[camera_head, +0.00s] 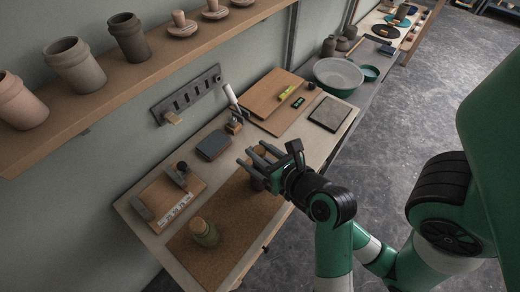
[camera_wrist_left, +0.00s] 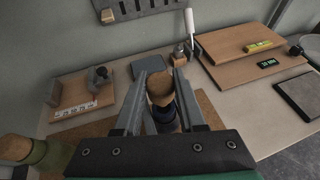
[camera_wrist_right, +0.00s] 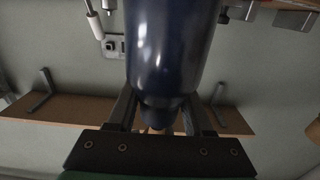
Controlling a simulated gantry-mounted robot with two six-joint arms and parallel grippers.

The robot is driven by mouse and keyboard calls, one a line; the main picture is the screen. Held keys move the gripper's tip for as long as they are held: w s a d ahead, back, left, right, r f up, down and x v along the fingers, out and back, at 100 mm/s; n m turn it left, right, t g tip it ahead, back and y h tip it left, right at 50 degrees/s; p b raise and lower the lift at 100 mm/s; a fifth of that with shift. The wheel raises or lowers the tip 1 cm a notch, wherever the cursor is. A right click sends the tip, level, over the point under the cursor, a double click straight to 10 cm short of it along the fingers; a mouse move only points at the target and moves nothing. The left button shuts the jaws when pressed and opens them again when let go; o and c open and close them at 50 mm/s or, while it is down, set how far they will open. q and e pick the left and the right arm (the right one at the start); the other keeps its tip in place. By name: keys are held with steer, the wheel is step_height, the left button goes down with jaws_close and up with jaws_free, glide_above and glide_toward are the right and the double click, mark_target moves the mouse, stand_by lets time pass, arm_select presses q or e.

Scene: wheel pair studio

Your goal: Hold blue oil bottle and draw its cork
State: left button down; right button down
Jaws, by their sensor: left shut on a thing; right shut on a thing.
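The blue oil bottle (camera_wrist_right: 168,45) fills the middle of the right wrist view, where its dark body narrows to a neck. My right gripper (camera_wrist_right: 160,108) is shut on the bottle, with a finger on each side of it. In the left wrist view the cork (camera_wrist_left: 160,88) is a tan-brown plug above the dark blue bottle top (camera_wrist_left: 163,114). My left gripper (camera_wrist_left: 160,80) is shut on the cork. The cork appears to sit at the bottle's mouth; whether it is seated or lifted slightly I cannot tell.
A corked green bottle (camera_head: 203,232) stands on the brown mat (camera_head: 235,215) near the front. Boards (camera_head: 270,95), a dark block (camera_head: 213,145) and a ruler board (camera_head: 165,200) lie around it. A shelf with pots (camera_head: 130,75) overhangs the back.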

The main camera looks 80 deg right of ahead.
arm_select(q)
steer(key=shift+r, duration=0.85)
arm_select(e)
steer(key=shift+f, duration=0.3)
steer(key=shift+c, duration=1.4)
jaws_free()
steer(key=shift+r, duration=0.1)
steer(key=shift+o, duration=0.3)
steer(key=shift+r, duration=0.1)
